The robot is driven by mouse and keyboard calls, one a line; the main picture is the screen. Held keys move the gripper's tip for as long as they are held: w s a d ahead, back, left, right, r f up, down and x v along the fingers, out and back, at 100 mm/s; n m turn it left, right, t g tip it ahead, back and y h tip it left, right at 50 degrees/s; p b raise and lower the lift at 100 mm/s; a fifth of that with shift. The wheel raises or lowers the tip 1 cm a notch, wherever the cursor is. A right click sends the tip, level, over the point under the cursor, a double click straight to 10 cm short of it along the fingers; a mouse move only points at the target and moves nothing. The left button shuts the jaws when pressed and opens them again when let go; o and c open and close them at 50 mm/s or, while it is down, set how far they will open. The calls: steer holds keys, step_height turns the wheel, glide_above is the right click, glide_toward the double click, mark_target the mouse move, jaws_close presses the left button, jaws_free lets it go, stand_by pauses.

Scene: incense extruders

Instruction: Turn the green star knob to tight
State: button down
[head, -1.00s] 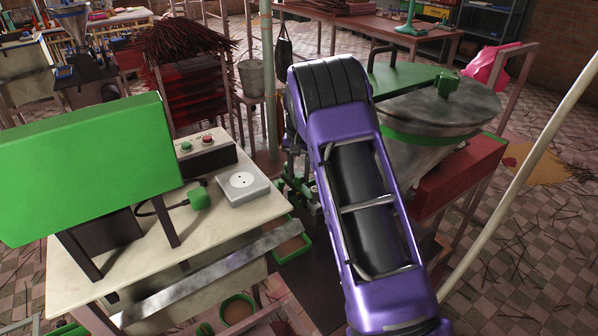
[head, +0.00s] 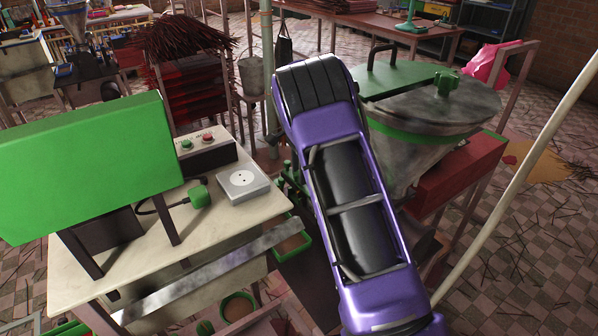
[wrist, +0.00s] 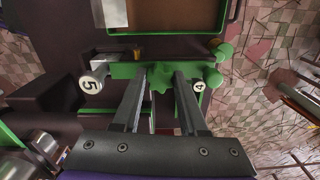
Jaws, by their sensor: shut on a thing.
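The green star knob (wrist: 160,76) shows in the wrist view on a green bar, with its lobes partly covered by my fingers. My gripper (wrist: 160,85) is shut on it, with one dark finger on each side. In the head view my purple arm hides the gripper and the knob. I see no mark that shows how tight the knob is.
In the wrist view a round end marked 5 (wrist: 91,84) lies left of the knob and a small tag marked 4 (wrist: 199,86) right. A green-rimmed tray (wrist: 170,33) lies beyond. In the head view a metal hopper (head: 428,112) stands right of my arm.

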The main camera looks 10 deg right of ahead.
steer(key=shift+m, duration=0.8)
steer(key=shift+c, duration=2.2)
jaws_free()
step_height(320, 180, up, 18)
steer(key=shift+f, duration=0.25)
